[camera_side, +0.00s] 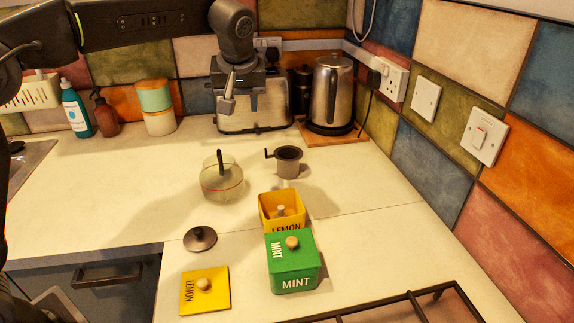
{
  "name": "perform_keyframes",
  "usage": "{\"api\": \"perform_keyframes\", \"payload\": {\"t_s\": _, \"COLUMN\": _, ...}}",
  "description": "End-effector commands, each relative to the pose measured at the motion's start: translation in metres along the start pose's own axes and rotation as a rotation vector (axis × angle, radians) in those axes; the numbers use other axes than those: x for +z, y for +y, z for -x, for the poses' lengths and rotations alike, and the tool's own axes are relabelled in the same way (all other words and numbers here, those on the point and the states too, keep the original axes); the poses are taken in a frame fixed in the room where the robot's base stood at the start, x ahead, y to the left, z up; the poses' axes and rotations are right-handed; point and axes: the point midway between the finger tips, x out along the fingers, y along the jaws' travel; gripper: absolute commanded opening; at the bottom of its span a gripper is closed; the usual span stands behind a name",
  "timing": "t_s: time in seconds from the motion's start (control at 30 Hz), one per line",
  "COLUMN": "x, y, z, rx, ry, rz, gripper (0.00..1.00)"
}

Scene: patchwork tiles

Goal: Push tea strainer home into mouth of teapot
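The glass teapot (221,184) stands on the pale worktop near the middle, with a dark upright handle and a thin red line around its body. A small grey metal vessel with a dark rim and a dark side handle, which looks like the tea strainer (288,164), stands to the right of the teapot and apart from it. My gripper (227,102) is raised in front of the toaster, behind the teapot, apart from both objects. Its fingers are small and blend into the background, so I cannot tell their opening. I see nothing clearly held in it.
A dark round lid (200,238) lies front left. An open yellow LEMON tin (268,222), its yellow lid (205,290) and a green MINT tin (293,268) stand in front. A toaster (262,110) and kettle (331,95) stand behind.

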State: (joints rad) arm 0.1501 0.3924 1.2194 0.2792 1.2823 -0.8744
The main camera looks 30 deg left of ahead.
Motion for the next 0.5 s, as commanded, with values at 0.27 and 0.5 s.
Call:
{"api": "perform_keyframes", "payload": {"t_s": 0.27, "x": -0.017, "y": 0.047, "z": -0.048, "rx": -0.067, "ry": 0.019, "rz": 0.154, "gripper": 0.36}}
{"api": "perform_keyframes", "payload": {"t_s": 0.5, "x": -0.019, "y": 0.049, "z": -0.074, "rx": -0.078, "ry": 0.021, "rz": 0.175, "gripper": 0.36}}
